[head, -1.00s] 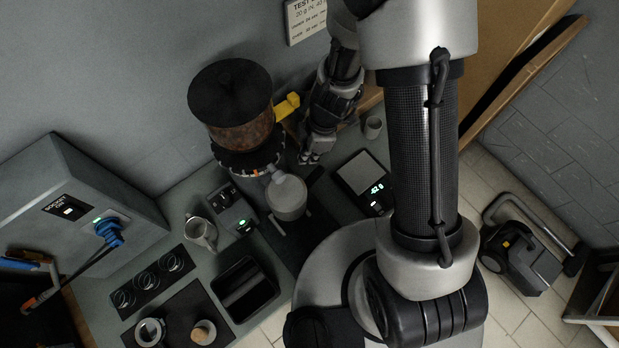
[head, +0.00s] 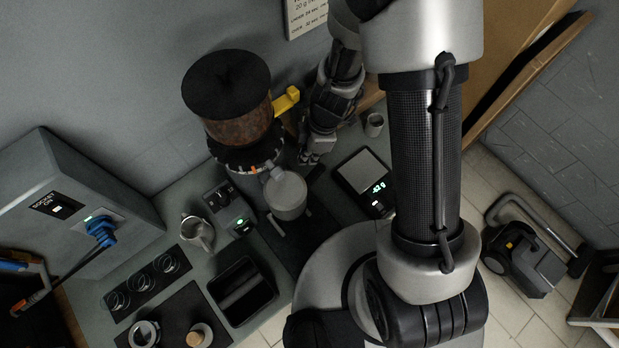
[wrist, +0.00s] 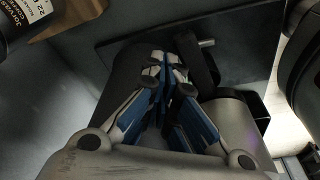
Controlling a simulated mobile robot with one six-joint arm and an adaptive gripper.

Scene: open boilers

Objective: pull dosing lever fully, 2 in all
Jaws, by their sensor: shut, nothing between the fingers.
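The coffee grinder (head: 240,151) stands at the back of the bench, with a dark round-lidded hopper (head: 226,85) of beans and a pale round doser part (head: 286,195) at its front. A yellow handle (head: 287,99) sticks out at its right side. My gripper (head: 312,155) is just right of the grinder, low over the bench. In the wrist view my gripper (wrist: 165,68) has its fingertips together, with nothing between them. A dark bar (wrist: 201,68) lies close to the right of the fingers there; I cannot tell whether it is the dosing lever or whether they touch.
A scale (head: 364,178) with a lit display and a small grey cup (head: 374,125) stand right of my gripper. The grinder body crowds my gripper's left side.

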